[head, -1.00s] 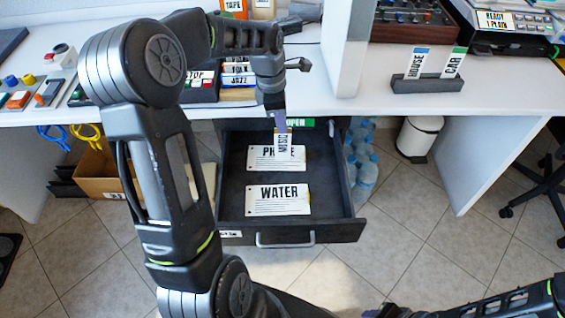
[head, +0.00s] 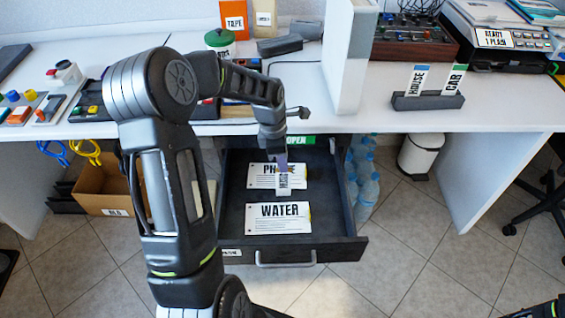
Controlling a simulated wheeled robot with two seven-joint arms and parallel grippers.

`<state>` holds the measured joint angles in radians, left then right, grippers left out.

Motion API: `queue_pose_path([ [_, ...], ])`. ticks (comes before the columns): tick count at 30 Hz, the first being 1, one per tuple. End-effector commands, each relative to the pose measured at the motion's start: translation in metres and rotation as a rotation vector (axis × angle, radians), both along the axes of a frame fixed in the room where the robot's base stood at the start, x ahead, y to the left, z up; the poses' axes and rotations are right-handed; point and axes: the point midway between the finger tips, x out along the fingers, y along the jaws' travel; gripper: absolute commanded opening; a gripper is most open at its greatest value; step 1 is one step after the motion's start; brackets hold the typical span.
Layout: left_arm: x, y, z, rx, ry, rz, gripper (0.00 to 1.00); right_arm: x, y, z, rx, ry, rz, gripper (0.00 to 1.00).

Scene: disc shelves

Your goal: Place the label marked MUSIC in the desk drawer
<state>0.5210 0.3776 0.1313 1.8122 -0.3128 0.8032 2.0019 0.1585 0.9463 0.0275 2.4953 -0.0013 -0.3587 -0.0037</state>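The desk drawer (head: 345,235) is pulled open below the desk. Inside it lie a white WATER card (head: 278,218) at the front and a white card behind it (head: 262,176), whose word, starting with PH, is partly hidden. My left gripper (head: 283,163) points down over the drawer and is shut on the small white MUSIC label (head: 284,182). The label hangs upright, with its text sideways, in front of the rear card. I cannot tell whether it touches the cards or the drawer floor.
A green OPEN tag (head: 303,141) is at the drawer's back. On the desk, a holder (head: 428,102) carries HOUSE and CAB labels. A white divider (head: 349,60) stands left of it. Blue bottles (head: 364,180) and a bin (head: 420,155) are right of the drawer.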

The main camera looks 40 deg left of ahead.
Motion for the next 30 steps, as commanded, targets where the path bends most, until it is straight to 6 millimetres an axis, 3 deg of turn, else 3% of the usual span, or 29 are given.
queue_pose_path([
  [10,0.000,0.000,-0.004,0.001,-0.001,0.000,0.00,0.000,0.000,-0.003,0.000,0.000,0.000,0.36],
  [18,0.000,0.000,-0.002,0.001,-0.001,0.001,0.23,0.000,0.000,-0.002,0.000,0.000,0.000,0.36],
  [30,0.000,0.001,0.006,0.002,-0.004,0.002,0.23,0.000,0.000,0.001,0.000,0.000,0.000,0.36],
])
